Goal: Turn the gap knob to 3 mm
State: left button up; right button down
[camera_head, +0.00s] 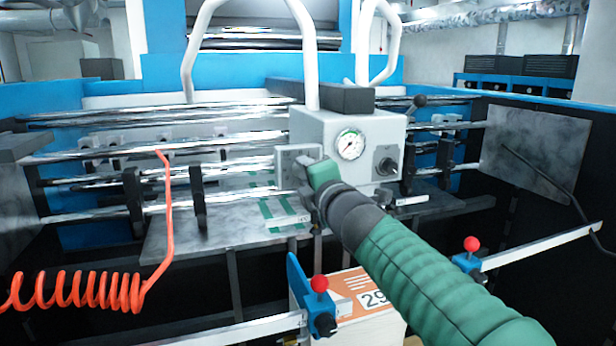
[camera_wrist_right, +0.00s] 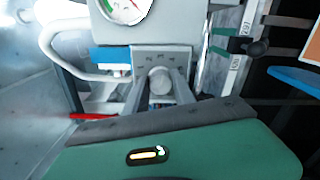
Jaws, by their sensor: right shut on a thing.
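The gap knob (camera_wrist_right: 160,80) is a small light-grey round knob on a grey plate with faint scale marks (camera_wrist_right: 160,51). The plate also shows in the head view (camera_head: 293,157), on the left of the front of a light-grey box (camera_head: 318,122). My right gripper (camera_wrist_right: 161,93) is shut on the knob, one finger on each side. In the head view my right gripper (camera_head: 318,180) reaches the plate from the lower right and hides the knob. The knob's setting is too small to read. My left gripper is not in view.
A dial gauge (camera_head: 350,144) and a black knob (camera_head: 385,166) sit right of the plate. Shiny rollers (camera_head: 100,155) run behind. A coiled orange hose (camera_head: 80,290) hangs at left. Red-topped clamps (camera_head: 319,284) (camera_head: 471,244) stand on rails below.

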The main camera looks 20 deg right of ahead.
jog(key=shift+f+n, duration=0.1)
jog(key=shift+n, duration=1.1)
jog(key=shift+f, duration=0.1)
jog(key=c, duration=1.4)
grip_release()
jog(key=o, duration=0.3)
jog(key=shift+w+a, duration=0.1)
jog(key=shift+w, duration=0.1)
jog(key=shift+o, duration=0.2)
jog(key=shift+s, duration=0.1)
